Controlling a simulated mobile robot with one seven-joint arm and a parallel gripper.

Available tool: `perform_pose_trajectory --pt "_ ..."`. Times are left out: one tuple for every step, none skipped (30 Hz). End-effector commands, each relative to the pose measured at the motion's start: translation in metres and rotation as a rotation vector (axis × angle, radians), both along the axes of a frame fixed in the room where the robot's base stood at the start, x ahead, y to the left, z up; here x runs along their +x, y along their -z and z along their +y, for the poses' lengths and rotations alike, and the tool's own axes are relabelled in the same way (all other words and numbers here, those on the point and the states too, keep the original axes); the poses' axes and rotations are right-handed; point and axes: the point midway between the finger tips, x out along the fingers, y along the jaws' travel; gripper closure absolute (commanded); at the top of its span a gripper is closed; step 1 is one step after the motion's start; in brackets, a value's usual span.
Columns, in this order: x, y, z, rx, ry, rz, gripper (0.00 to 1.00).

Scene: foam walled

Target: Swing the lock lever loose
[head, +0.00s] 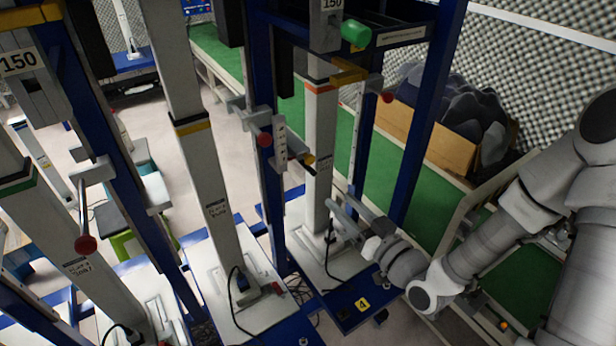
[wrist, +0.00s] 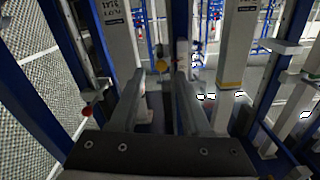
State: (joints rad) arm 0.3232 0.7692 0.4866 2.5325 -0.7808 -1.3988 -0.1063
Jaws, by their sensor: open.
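A short dark lever with a yellow knob (head: 309,160) sticks out from the blue and white post in the middle of the head view. I take it as the lock lever; no label shows this. In the wrist view the yellow knob (wrist: 161,64) appears between my fingers, near the tips and apparently beyond them. My gripper (head: 335,197) is open and empty, below and right of the knob in the head view. Its two fingers also show in the wrist view (wrist: 160,80), pointing away toward the posts. I see no contact with the lever.
Red-knobbed levers (head: 264,139) (head: 387,97) and a green handle (head: 356,33) are on nearby posts. A grey column (head: 320,140) stands close to my gripper. A blue upright (head: 415,120) and a cardboard box (head: 450,150) of dark foam are to the right.

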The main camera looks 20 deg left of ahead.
Motion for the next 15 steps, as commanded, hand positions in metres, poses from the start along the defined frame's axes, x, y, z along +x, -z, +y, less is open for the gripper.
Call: perform_pose_trajectory --pt "0.008 -0.002 0.012 0.003 -0.005 -0.004 0.53" --pt "0.012 -0.002 0.017 0.003 -0.005 -0.003 0.53" --pt "0.018 -0.002 0.024 0.004 -0.004 -0.001 0.53" --pt "0.023 -0.002 0.029 0.004 -0.004 -0.002 0.53" --pt "0.027 -0.002 0.033 0.003 -0.004 -0.001 0.53" --pt "0.033 -0.002 0.040 0.004 -0.004 -0.002 0.53" --pt "0.037 -0.002 0.046 0.004 -0.003 -0.001 0.53" --pt "0.042 -0.002 0.050 0.002 -0.004 -0.002 0.53" --pt "0.047 -0.002 0.057 0.003 -0.003 -0.002 0.53" --pt "0.051 -0.001 0.062 0.003 -0.004 -0.001 0.53" --pt "0.055 -0.002 0.067 0.004 -0.003 -0.001 0.53" --pt "0.061 -0.001 0.073 0.003 -0.003 -0.002 0.53" --pt "0.065 -0.001 0.077 0.003 -0.003 -0.001 0.53" --pt "0.068 -0.001 0.081 0.003 -0.003 -0.001 0.53" --pt "0.072 -0.002 0.086 0.003 -0.003 -0.001 0.53"
